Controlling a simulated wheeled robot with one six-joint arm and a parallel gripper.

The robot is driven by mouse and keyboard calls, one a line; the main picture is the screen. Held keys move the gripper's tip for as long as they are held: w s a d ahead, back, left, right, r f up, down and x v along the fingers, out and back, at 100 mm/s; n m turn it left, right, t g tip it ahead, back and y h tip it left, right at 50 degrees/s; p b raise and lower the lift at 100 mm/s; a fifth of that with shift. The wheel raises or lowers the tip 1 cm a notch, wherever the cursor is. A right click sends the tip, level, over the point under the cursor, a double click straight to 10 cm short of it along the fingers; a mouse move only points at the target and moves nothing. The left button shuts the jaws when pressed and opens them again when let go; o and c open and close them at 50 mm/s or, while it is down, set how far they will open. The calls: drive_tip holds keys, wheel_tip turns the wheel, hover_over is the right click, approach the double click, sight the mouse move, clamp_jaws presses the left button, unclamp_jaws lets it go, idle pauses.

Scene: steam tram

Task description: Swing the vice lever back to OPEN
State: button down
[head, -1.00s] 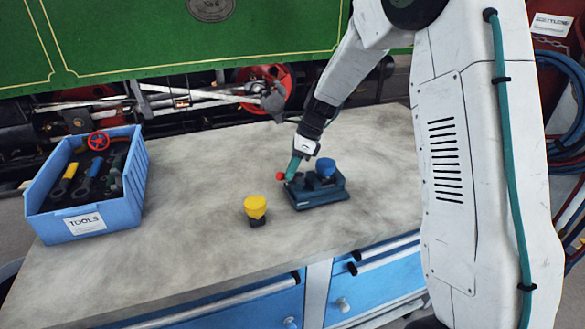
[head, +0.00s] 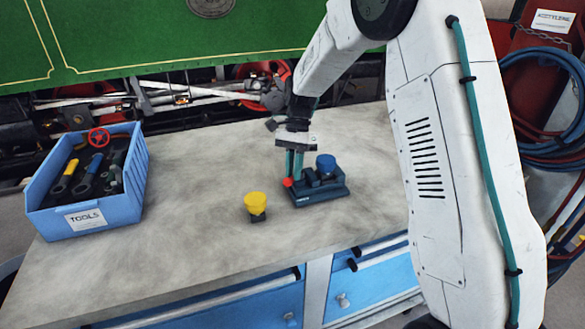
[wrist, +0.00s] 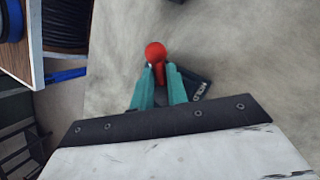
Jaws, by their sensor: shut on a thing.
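The vice (head: 318,190) is a dark blue-grey block on the workbench, with a blue round part (head: 326,163) on top. Its lever ends in a red ball knob (head: 288,182) at the vice's left side. My gripper (head: 294,172) reaches down from above with its teal fingers at the lever. In the wrist view the fingers (wrist: 159,92) are shut on the red lever (wrist: 156,55), one on each side, with the ball showing beyond the tips. Most of the vice is hidden there.
A yellow-topped piece (head: 255,206) stands on the bench left of the vice. A blue bin marked TOOLS (head: 90,215) holds several tools at the bench's left end. The bench (head: 190,210) between is bare. Blue drawers are below the front edge.

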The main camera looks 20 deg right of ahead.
drive_tip(key=shift+s+d+n+h, duration=0.15)
drive_tip(key=shift+n+h, duration=0.25)
drive_tip(key=shift+n, duration=0.8)
drive_tip(key=shift+g, duration=0.3)
drive_tip(key=c, duration=1.4)
unclamp_jaws()
drive_tip(key=shift+r, duration=0.1)
drive_tip(key=v, duration=0.7)
drive_tip(key=shift+r, duration=0.3)
drive_tip(key=shift+n, duration=0.3)
